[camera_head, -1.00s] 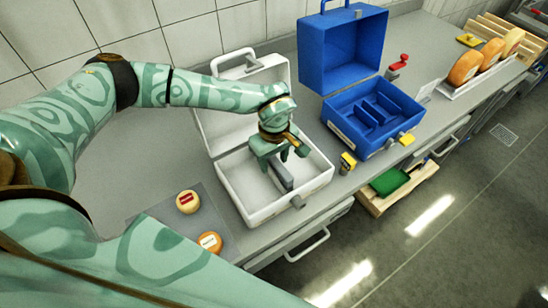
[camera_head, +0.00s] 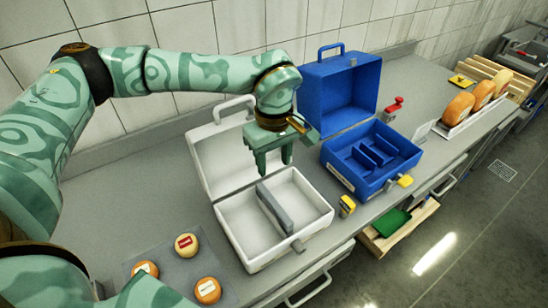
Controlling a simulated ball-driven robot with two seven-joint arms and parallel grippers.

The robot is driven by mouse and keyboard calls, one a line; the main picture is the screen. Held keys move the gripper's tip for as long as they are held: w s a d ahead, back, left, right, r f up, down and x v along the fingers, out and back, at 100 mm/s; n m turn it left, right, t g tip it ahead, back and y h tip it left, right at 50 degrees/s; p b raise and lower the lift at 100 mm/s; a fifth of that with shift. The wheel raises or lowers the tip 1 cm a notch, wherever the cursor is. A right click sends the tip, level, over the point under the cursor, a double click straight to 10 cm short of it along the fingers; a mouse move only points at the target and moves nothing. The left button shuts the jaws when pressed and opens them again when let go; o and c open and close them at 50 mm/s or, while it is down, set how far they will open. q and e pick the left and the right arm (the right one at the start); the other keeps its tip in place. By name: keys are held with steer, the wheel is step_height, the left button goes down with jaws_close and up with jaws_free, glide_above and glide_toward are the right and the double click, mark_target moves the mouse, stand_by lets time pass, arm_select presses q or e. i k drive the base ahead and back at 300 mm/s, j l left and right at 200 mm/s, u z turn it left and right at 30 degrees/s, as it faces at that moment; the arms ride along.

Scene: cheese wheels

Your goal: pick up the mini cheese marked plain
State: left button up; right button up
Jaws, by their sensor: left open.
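Three mini cheeses lie on a grey mat (camera_head: 178,267) at the lower left. One is pale yellow with a red label (camera_head: 187,246). One is orange with a whitish label (camera_head: 208,291). The label writing is too small to read, so I cannot tell which is plain. My left gripper (camera_head: 275,168) is open and empty, fingers downward, above the open white case (camera_head: 246,259), away from the cheeses. My right gripper is not in view.
The white case has a grey divider (camera_head: 274,207) and a raised lid behind. Large orange cheese wheels (camera_head: 459,108) stand in a rack at far right. The counter's front edge is near.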

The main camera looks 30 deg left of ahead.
mark_target(187, 245)
steer(key=k+l, duration=0.65)
steer(key=k, duration=0.25)
